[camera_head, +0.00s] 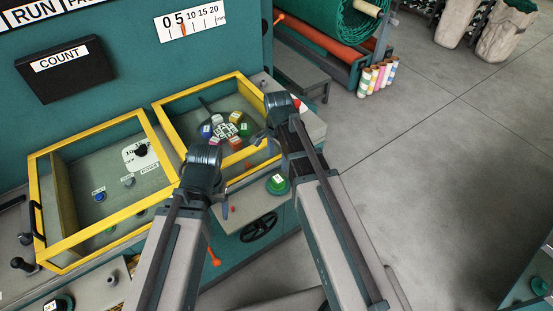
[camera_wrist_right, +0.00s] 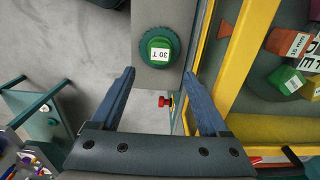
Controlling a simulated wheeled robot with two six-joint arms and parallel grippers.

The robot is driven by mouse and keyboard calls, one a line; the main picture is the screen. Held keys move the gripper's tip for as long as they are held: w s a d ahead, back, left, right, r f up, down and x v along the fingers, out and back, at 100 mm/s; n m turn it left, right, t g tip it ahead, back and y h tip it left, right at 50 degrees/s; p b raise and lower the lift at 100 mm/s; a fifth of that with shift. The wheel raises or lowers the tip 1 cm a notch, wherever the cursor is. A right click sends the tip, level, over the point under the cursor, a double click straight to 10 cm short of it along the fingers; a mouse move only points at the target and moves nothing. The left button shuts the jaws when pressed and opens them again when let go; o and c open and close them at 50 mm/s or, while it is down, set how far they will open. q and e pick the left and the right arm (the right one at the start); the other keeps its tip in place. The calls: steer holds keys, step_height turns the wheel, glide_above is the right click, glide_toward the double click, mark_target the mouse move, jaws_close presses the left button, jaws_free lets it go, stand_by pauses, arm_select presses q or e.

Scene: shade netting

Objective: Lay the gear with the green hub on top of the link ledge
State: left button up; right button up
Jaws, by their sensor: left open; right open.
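The gear with the green hub (camera_head: 277,184) lies flat on a grey ledge (camera_head: 250,208) at the machine's front. In the right wrist view the green gear (camera_wrist_right: 159,47), its hub labelled 30 T, sits ahead of my right gripper (camera_wrist_right: 159,76), which is open and empty. The gear is just beyond the fingertips, not between them. In the head view my right gripper (camera_head: 262,138) is mostly hidden by its wrist. My left gripper (camera_head: 224,205) is by the ledge's left part, largely hidden by its own arm. I cannot tell which grey surface is the link ledge.
A yellow-framed clear cover (camera_head: 240,76) over several coloured hubs stands behind the ledge. Another yellow frame (camera_head: 50,245) is at left. A red knob (camera_wrist_right: 165,101) sits beside the cover. A black wheel (camera_head: 260,228) is on the front face. Open floor lies at right.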

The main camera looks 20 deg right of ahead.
steer(key=s+a+n+h, duration=0.1)
steer(key=s+a+n, duration=0.9)
steer(key=s+n, duration=0.4)
steer(key=n, duration=0.3)
steer(key=shift+s+a+n, duration=0.15)
steer(key=shift+a+n, duration=0.1)
steer(key=shift+n, duration=0.15)
step_height(320, 180, down, 4)
steer(key=b, duration=0.4)
stand_by(1.0)
